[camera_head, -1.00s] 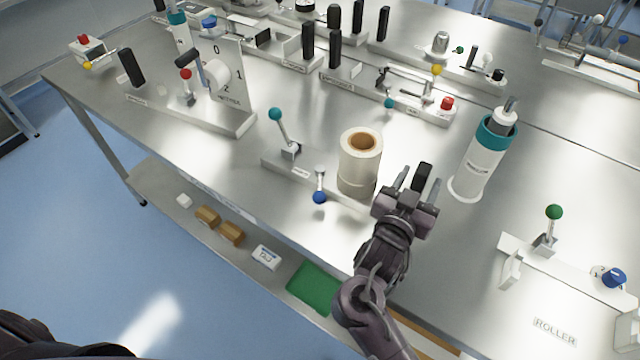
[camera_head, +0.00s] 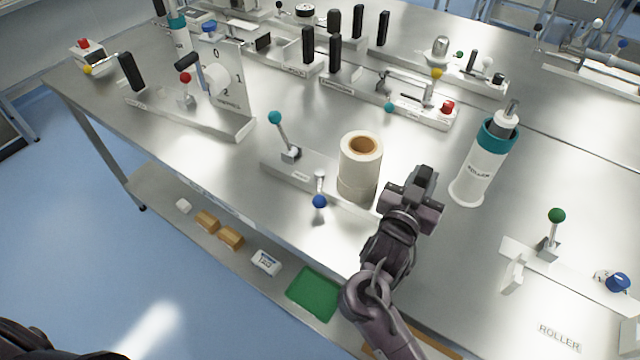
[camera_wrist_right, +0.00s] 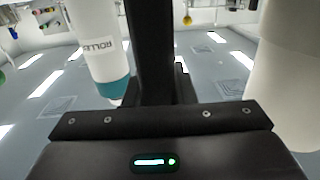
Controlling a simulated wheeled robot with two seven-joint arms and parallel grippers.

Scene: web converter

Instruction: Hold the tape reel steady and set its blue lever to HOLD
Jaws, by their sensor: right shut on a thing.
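The tape reel (camera_head: 359,170) is a cream roll with a brown core, standing upright on a pale base plate (camera_head: 325,183). A lever with a blue ball (camera_head: 319,201) is on the plate's near side, left of the reel, its ball toward me. A teal-ball lever (camera_head: 275,118) stands up farther left. My right gripper (camera_head: 421,187) is right of the reel, shut on a black upright handle (camera_head: 426,175). The handle also shows dark in the right wrist view (camera_wrist_right: 150,50), with the reel (camera_wrist_right: 290,85) to its right. My left gripper is not in view.
A green-ball lever (camera_head: 556,216) is farther right.

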